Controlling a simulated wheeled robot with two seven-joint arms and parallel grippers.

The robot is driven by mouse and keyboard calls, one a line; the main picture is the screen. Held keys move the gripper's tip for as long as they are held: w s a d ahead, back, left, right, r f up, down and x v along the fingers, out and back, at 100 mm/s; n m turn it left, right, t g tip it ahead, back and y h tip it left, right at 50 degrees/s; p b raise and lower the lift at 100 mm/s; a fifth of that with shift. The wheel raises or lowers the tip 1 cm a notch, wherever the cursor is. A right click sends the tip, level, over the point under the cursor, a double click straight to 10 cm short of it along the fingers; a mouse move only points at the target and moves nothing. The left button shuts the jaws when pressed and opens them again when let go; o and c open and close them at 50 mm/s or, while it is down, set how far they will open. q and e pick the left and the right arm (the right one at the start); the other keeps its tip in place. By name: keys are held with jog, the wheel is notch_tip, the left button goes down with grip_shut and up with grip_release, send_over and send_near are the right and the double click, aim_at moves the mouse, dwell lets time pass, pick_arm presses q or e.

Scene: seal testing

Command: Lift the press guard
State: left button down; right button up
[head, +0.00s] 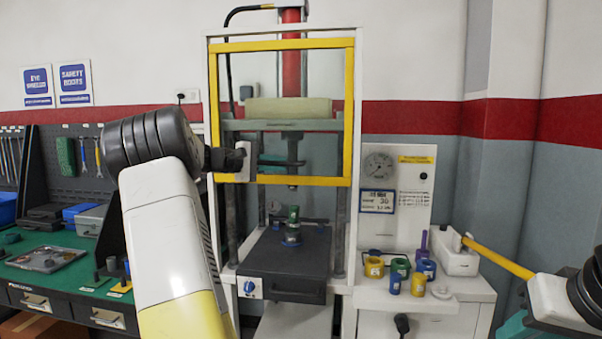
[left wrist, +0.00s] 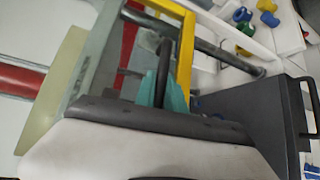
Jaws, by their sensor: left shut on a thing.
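The press guard (head: 349,110) is a clear panel in a yellow frame on the front of the white press. It sits high, with its lower bar well above the press bed, and the space beneath it is open. My left gripper (head: 241,161) is at the guard's lower left corner. In the left wrist view its teal fingers (left wrist: 164,88) are shut on a dark bar, the guard's handle, beside the yellow frame (left wrist: 186,62). The grip is mostly hidden in the head view. My right gripper (head: 524,326) is partly in view at the lower right; its jaws do not show clearly.
A green and metal part (head: 291,228) stands on the dark press bed (head: 262,262). Several coloured rings and cylinders (head: 400,266) stand on the shelf at right, near a white block with a yellow bar (head: 497,256). A green workbench (head: 60,245) is at left.

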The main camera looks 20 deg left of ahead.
pick_arm(q)
jog(key=c, duration=1.4)
grip_release()
jog(key=v, duration=0.8)
jog(key=shift+w, duration=0.15)
